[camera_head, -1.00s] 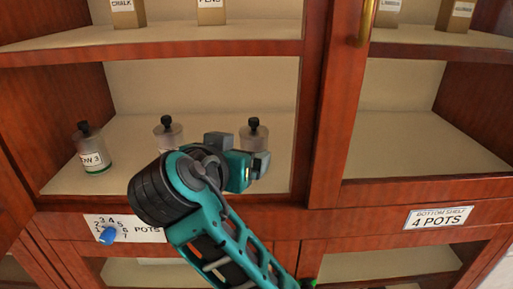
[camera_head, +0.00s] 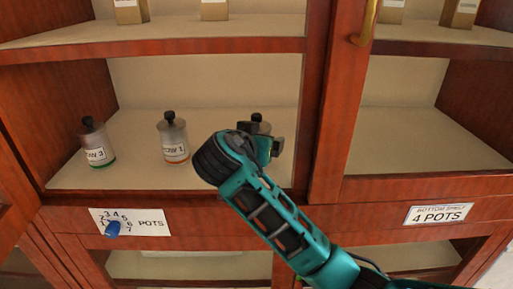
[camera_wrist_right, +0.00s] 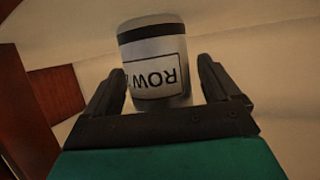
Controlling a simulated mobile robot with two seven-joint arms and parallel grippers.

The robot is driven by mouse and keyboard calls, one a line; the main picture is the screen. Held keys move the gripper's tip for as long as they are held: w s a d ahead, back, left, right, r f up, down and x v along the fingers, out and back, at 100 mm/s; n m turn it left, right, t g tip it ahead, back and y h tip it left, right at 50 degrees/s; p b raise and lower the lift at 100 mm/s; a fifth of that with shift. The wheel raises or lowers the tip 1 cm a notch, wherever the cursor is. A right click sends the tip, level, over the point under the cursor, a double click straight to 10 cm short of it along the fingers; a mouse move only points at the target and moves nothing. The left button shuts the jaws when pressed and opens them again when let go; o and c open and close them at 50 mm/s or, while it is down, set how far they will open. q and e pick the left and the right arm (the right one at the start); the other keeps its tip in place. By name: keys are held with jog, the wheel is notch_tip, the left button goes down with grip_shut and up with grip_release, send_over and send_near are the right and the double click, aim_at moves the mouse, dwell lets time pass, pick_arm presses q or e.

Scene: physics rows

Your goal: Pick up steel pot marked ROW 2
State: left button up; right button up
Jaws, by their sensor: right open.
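Three small grey pots with black knobs stand on the middle shelf in the head view. The left pot (camera_head: 97,143) reads ROW 3 and has a green base; the middle pot (camera_head: 173,137) reads ROW 1 and has an orange base. The third pot (camera_head: 256,126) is mostly hidden behind my right gripper (camera_head: 268,147). In the right wrist view, a pot (camera_wrist_right: 155,50) with an upside-down ROW label sits between the fingers of my open right gripper (camera_wrist_right: 161,66); its number cannot be read clearly. I cannot tell whether the fingers touch it. My left gripper is out of view.
The shelf (camera_head: 215,180) is framed by red-brown wooden uprights, with a divider (camera_head: 315,110) close right of my arm. A brass handle (camera_head: 366,22) is at the upper right. A dial label (camera_head: 150,222) and a "4 POTS" sign (camera_head: 438,215) are below. The right compartment's shelf is empty.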

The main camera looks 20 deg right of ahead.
jog(key=c, duration=1.3)
jog(key=shift+o, duration=0.2)
jog(key=shift+r, duration=0.1)
